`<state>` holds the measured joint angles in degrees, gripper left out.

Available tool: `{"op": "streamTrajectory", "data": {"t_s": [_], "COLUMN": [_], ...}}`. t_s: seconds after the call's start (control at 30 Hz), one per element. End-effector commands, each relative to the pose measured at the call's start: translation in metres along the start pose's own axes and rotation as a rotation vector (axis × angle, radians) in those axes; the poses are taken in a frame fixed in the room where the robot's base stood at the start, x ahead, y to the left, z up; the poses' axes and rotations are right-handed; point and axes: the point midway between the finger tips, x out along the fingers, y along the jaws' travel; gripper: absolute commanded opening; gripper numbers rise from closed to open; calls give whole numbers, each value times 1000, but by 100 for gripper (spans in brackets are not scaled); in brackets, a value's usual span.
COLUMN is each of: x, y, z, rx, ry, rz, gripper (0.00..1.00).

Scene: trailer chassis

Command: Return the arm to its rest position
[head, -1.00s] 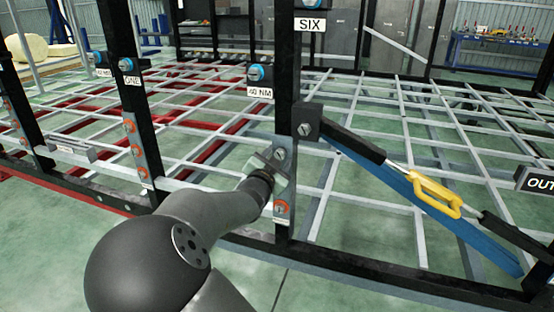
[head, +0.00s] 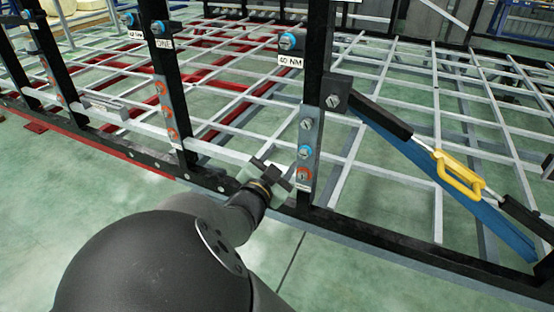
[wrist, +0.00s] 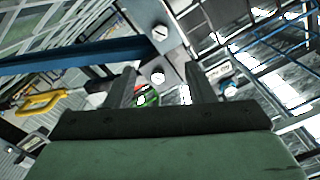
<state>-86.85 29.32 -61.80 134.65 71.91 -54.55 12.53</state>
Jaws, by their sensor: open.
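My gripper (head: 275,172) is at the end of my dark grey arm, low in front of the trailer frame. It is just left of the bolt plate (head: 318,135) on the nearest black post. Whether it touches the frame cannot be told. In the wrist view my gripper (wrist: 160,88) shows two dark fingers standing apart, with nothing held between them. A bolt head (wrist: 158,77) shows beyond the gap between the fingers.
The plate carries a grey bolt (head: 306,124), a blue-ringed bolt (head: 305,151) and an orange-ringed bolt (head: 304,175). A black strut with a yellow handle (head: 458,172) slopes down on the right. Green floor (head: 370,280) in front is open.

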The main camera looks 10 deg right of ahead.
Motion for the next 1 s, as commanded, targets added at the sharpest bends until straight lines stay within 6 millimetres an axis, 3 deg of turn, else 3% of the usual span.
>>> {"op": "streamTrajectory", "data": {"t_s": [0.2, 0.7, 0.87, 1.0], "x": [-15, -13, 1, -6], "y": [0, 1, 11, 19], "z": [0, 1, 16, 29], "rx": [-2, -4, -36, -77], "ry": [0, -22, -252, -619], "rz": [-1, 6, 42, 47], "gripper": [49, 49, 49, 49]}}
